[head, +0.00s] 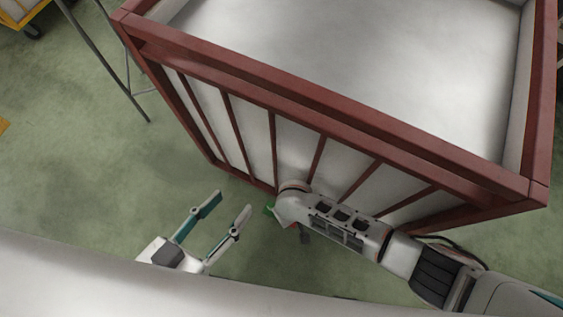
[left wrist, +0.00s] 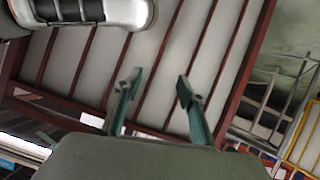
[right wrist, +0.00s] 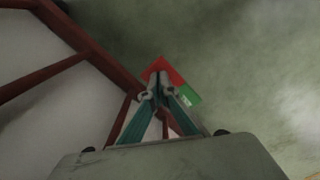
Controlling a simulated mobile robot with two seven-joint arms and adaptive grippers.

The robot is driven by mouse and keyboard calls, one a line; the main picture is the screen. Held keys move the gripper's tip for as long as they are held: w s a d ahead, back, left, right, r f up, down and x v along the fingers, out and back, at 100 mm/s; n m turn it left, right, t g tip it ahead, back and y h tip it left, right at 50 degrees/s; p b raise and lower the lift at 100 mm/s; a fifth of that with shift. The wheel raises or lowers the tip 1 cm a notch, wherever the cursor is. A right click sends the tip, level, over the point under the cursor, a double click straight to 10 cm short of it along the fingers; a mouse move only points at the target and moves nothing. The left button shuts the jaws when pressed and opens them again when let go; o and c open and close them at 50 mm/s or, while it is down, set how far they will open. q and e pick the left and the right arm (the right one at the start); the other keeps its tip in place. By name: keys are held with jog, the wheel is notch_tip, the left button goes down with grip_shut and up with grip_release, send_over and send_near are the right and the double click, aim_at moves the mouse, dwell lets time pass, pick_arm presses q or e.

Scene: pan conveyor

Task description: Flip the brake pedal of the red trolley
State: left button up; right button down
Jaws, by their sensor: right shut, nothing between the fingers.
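The red trolley (head: 330,105) is a large bin with dark red rails and pale panels, filling the upper right of the head view. It also shows in the left wrist view (left wrist: 243,72) and right wrist view (right wrist: 88,48). The brake pedal, a flat red and green plate (right wrist: 188,94), lies low beside the trolley's base, partly behind my right fingertips. My right gripper (right wrist: 154,90) is shut and empty, its tips over the pedal; whether they touch it I cannot tell. In the head view my right arm mostly hides it. My left gripper (head: 233,202) is open and empty, apart from the trolley.
Green floor (head: 70,170) is clear to the left of the trolley. A thin grey metal stand (head: 128,85) stands left of the trolley. A yellow cart (head: 18,12) is at the far top left.

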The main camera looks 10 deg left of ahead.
pick_arm(q)
jog(key=shift+s+d+f+g+b, duration=0.1)
jog(key=shift+s+f+g+b, duration=0.1)
jog(key=shift+s+f, duration=0.4)
jog(key=shift+s+f+g+b, duration=0.1)
jog(key=shift+s+f+g, duration=0.15)
jog(key=shift+f, duration=0.55)
pick_arm(e)
jog(key=shift+s+f, duration=0.4)
jog(key=shift+f, duration=0.35)
jog(key=shift+w+r+p, duration=0.2)
jog(key=shift+r+p, duration=0.25)
jog(key=shift+r, duration=0.1)
jog(key=shift+w+r+p, duration=0.15)
jog(key=shift+r+p, duration=0.45)
jog(key=shift+r, duration=0.15)
jog(key=shift+w+r+p, duration=0.1)
jog(key=shift+r+p, duration=0.45)
jog(key=shift+r, duration=0.15)
jog(key=shift+r+p, duration=1.4)
jog(key=shift+r, duration=0.35)
jog(key=shift+s+r, duration=0.1)
pick_arm(q)
jog(key=w+r+t, duration=0.3)
jog(key=w+r, duration=0.2)
jog(key=r, duration=0.7)
jog(key=shift+w+r+m+h, duration=0.15)
jog(key=shift+r+m+h, duration=0.1)
jog(key=shift+m+h, duration=0.05)
